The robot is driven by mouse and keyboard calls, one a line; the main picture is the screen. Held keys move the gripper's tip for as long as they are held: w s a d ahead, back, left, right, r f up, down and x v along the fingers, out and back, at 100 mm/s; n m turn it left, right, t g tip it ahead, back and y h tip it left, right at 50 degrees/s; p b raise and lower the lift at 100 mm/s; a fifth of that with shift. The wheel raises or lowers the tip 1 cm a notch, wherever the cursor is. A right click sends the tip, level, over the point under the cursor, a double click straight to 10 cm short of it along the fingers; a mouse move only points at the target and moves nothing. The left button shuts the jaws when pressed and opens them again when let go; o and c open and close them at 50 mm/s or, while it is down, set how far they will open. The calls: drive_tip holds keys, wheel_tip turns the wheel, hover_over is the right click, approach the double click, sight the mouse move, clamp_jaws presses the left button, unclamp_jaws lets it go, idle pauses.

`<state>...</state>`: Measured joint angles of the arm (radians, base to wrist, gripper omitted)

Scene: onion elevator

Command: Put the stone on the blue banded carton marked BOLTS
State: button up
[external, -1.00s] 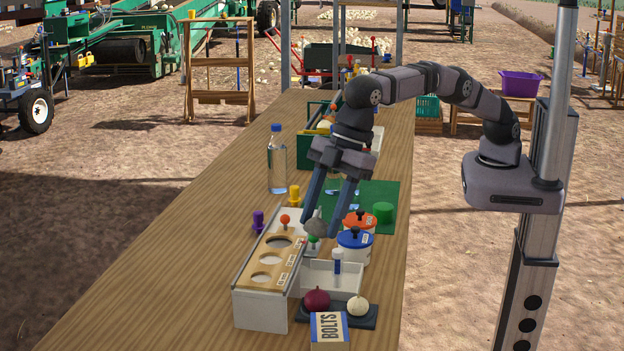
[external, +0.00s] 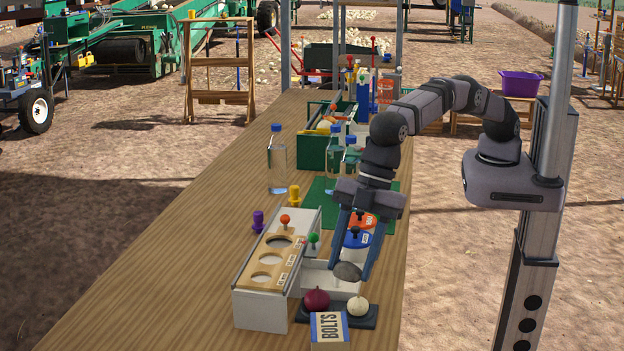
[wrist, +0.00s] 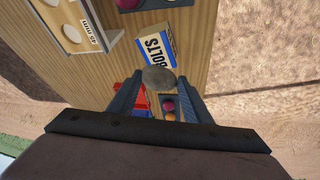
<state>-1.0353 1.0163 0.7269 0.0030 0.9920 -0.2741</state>
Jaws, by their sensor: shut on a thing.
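A grey stone (external: 347,271) is held between the fingertips of my gripper (external: 349,268), above the white tray area of the table. In the wrist view the same stone (wrist: 159,78) sits between the two fingers, covering part of the carton's lower edge. The blue banded carton marked BOLTS (external: 329,327) lies at the near end of the table, in front of and below my gripper. It also shows in the wrist view (wrist: 165,46), beyond the stone. Nothing rests on the carton's visible face.
A red onion (external: 316,299) and a white onion (external: 358,306) sit on a dark tray right behind the carton. A sizing board with round holes (external: 270,262) stands to the left.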

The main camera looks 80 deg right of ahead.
drive_tip(key=shift+f+p, duration=1.55)
drive_tip(key=shift+f, duration=3.4)
drive_tip(key=shift+f, duration=0.2)
drive_tip(key=o, duration=1.2)
drive_tip(key=shift+r, duration=0.3)
drive_tip(key=b+v, duration=0.3)
drive_tip(key=v, duration=0.8)
drive_tip(key=shift+d+r, duration=0.25)
drive_tip(key=shift+r, duration=0.1)
drive_tip(key=shift+s, duration=0.1)
